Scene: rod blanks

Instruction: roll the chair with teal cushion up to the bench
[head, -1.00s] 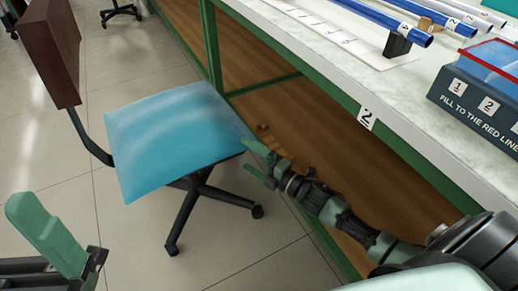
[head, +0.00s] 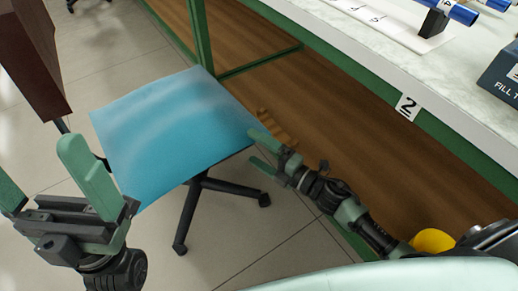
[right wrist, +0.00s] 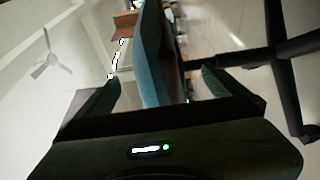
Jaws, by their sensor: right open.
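The chair's teal cushion (head: 170,120) is in the middle left of the head view, beside the bench (head: 340,55). Its dark red-brown backrest (head: 32,60) is at the upper left. The black wheeled base (head: 215,187) shows below the seat. My right gripper (head: 256,150) is open at the seat's right corner. In the right wrist view the cushion (right wrist: 152,60) stands edge-on between the two open fingers, not clamped. My left gripper (head: 42,168) is open, fingers up, in front of the chair's left side and hiding part of it. I cannot tell if it touches the chair.
The bench has green legs and a "2" label (head: 408,106) on its front edge. Blue rods and a blue box (head: 500,72) are on top. A brown object (head: 276,125) lies under the bench, with a yellow rounded thing (head: 433,240) near my right arm. Tiled floor is clear in front.

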